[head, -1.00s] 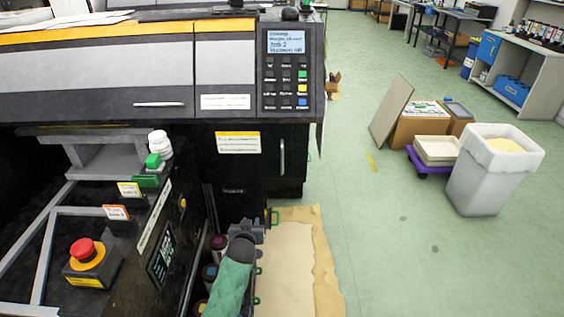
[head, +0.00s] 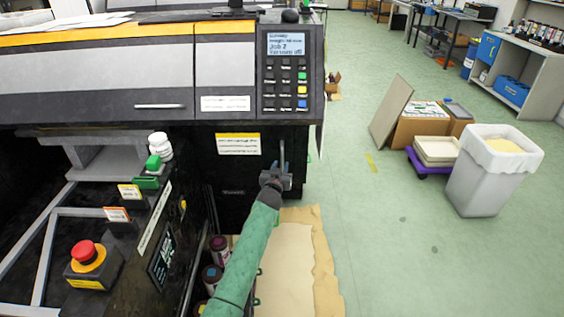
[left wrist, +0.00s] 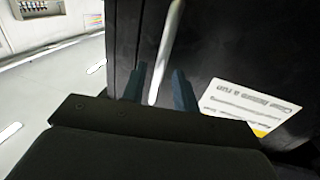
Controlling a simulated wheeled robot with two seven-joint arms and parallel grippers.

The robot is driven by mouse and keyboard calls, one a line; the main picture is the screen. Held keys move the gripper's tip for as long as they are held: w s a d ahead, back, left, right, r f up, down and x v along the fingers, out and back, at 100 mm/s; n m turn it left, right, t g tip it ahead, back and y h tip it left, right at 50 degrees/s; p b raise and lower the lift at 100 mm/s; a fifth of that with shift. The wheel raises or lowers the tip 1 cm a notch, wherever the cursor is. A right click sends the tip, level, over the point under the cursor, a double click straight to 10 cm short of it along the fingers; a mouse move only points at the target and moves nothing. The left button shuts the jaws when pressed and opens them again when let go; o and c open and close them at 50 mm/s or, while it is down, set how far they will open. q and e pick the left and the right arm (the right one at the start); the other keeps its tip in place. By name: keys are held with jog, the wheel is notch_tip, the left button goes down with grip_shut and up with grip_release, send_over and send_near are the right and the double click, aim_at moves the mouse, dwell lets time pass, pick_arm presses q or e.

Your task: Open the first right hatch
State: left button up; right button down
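The black hatch (head: 240,175) is on the machine's front, below the keypad, and looks shut. It has a white-and-yellow label (head: 238,144) and a thin upright handle (head: 283,150) near its right edge. My left gripper (head: 281,168) is at the lower part of this handle and partly hides it. In the left wrist view, the handle (left wrist: 167,45) runs down between the two fingers of my left gripper (left wrist: 159,84). The fingers are apart, with gaps beside the bar. My right gripper is not in view.
Several ink bottles (head: 213,274) stand low beside my left arm. Brown paper (head: 297,255) lies below the hatch.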

aim_at(282, 162)
pick_arm(q)
jog(key=shift+w+d, duration=0.15)
jog(key=shift+w, duration=0.7)
jog(key=shift+w+d, duration=0.15)
jog(key=shift+w, duration=0.7)
grip_shut()
